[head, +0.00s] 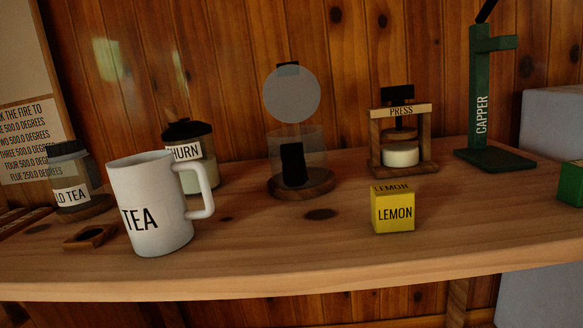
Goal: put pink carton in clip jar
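No pink carton shows in this view. A clear jar (313,150) with a round lid (292,95) standing up and open above it stands on a round wooden base (301,184) at the middle of the counter. It carries no readable label, but it looks like the clip jar. A dark upright piece (293,163) shows at the jar; I cannot tell whether it is inside or on its front. My gripper is not in view.
A white TEA mug (152,200) stands front left, and a yellow LEMON carton (393,213) front right. Behind are a churn (190,140), a press (402,140) and a green capper (480,100). A green block (571,184) sits at the right edge. The front middle counter is clear.

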